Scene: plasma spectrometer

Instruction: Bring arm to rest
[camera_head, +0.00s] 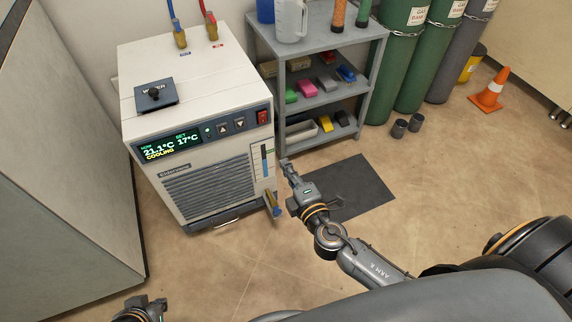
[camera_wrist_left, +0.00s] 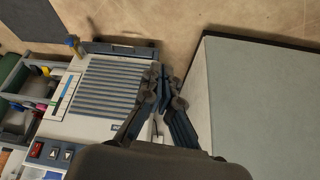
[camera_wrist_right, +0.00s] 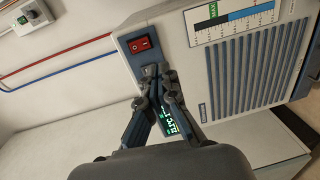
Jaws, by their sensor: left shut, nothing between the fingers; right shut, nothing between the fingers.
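My right gripper (camera_head: 287,168) is in front of the chiller's right front edge, its arm reaching in from the lower right. It is shut and empty, and its closed fingers also show in the right wrist view (camera_wrist_right: 158,80), in front of the chiller's display and red switch. Contact with the chiller cannot be told. My left gripper (camera_head: 155,308) shows only partly at the bottom edge of the head view. In the left wrist view its fingers (camera_wrist_left: 163,85) are shut and empty, with the chiller's grille and a grey cabinet side behind them.
The white chiller (camera_head: 210,128) reads 21.1°C, set 17°C, COOLING. A yellow-handled valve (camera_head: 272,204) sticks out at its lower front. A shelf (camera_head: 318,101), green gas cylinders (camera_head: 401,58) and an orange cone (camera_head: 490,92) stand behind.

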